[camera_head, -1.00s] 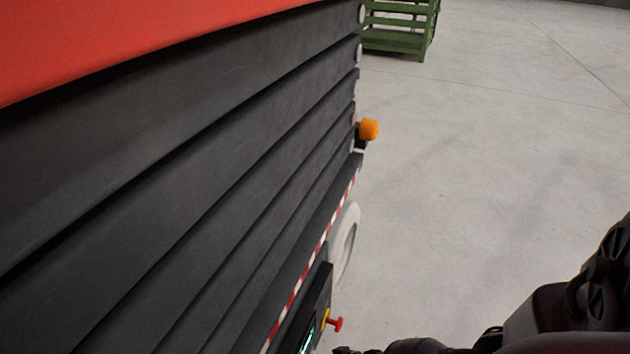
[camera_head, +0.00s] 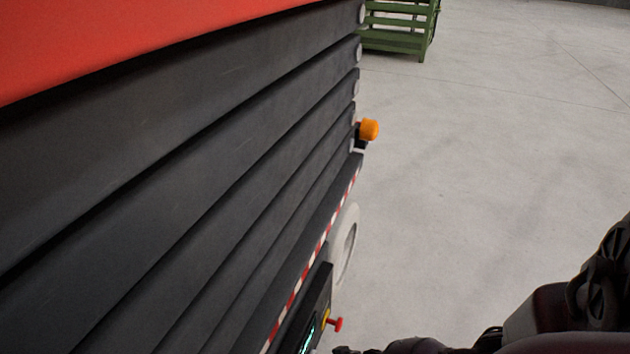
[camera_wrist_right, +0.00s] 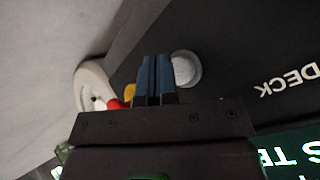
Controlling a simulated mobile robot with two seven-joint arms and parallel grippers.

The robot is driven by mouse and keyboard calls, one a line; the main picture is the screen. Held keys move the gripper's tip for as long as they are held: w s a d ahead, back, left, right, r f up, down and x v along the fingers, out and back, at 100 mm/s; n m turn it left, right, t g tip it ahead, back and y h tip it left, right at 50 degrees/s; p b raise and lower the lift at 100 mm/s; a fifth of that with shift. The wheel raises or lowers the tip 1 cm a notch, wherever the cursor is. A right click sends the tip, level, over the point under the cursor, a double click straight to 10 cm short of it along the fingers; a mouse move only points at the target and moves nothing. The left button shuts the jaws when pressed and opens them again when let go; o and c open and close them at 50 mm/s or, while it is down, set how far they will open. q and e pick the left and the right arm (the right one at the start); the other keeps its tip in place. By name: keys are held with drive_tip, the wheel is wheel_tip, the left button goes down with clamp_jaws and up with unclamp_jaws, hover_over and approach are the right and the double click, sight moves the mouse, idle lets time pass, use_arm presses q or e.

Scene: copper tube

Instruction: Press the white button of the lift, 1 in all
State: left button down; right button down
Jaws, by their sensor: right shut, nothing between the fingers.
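The lift (camera_head: 220,170) fills the left of the head view, with dark ribbed sides under a red top. Its control panel (camera_head: 318,300) shows at the bottom, with a red knob on a yellow base (camera_head: 336,324). In the right wrist view the round white button (camera_wrist_right: 186,68) sits on the dark panel face, just right of my right gripper's fingertips. My right gripper (camera_wrist_right: 155,62) is shut and empty, its blue fingers together. Its tips look close to the button; whether they touch it I cannot tell. My left gripper is not in view.
The red knob (camera_wrist_right: 116,103) and its yellow base show left of the fingers in the wrist view, near a white wheel (camera_wrist_right: 92,88). An orange lamp (camera_head: 369,129) juts from the lift's side. A green crate (camera_head: 398,28) stands far back. The grey floor at right is clear.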

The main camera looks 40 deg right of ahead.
drive_tip(key=shift+w+a, duration=0.35)
drive_tip(key=shift+w, duration=0.45)
idle(1.0)
drive_tip(key=shift+s, duration=0.1)
drive_tip(key=shift+s+d, duration=0.4)
drive_tip(key=shift+s, duration=0.35)
drive_tip(key=shift+s, duration=0.15)
drive_tip(key=s, duration=0.1)
drive_tip(key=s+d, duration=0.1)
drive_tip(key=s, duration=0.1)
drive_tip(key=s+d, duration=0.1)
drive_tip(key=shift+s, duration=0.2)
idle(0.9)
